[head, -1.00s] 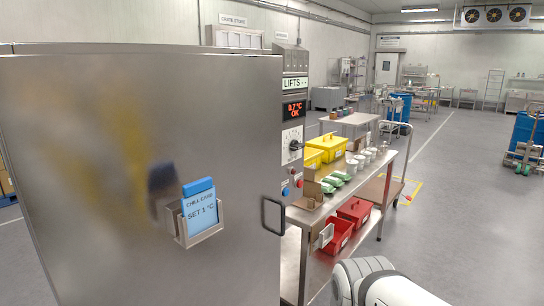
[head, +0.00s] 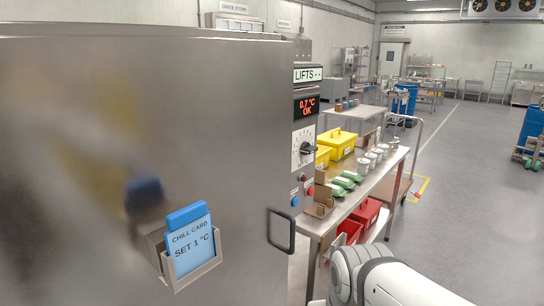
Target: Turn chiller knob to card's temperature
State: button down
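The chill card (head: 190,246) is a light blue card with a blue top, standing in a small holder (head: 194,275) on the front of a steel cabinet (head: 90,150). It reads "CHILL CARD SET 1 °C". The chiller knob (head: 306,148) is a dark knob on a pale dial plate, on a narrow panel just behind the cabinet's right edge. An orange display (head: 306,106) above it reads "0.7 °C OK". The knob's exact setting is too small to read. My white arm shows at the bottom right; my gripper is out of the picture.
A black handle (head: 281,231) sticks out at the cabinet's right edge. Blue and red buttons (head: 302,195) sit below the dial. A steel table (head: 346,207) with yellow bins, green packs and white cups stands to the right.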

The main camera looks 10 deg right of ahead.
aim_at(306, 148)
jog(key=k, duration=1.2)
jog(key=z, duration=0.7)
jog(key=i, duration=1.5)
jog(key=z, duration=0.1)
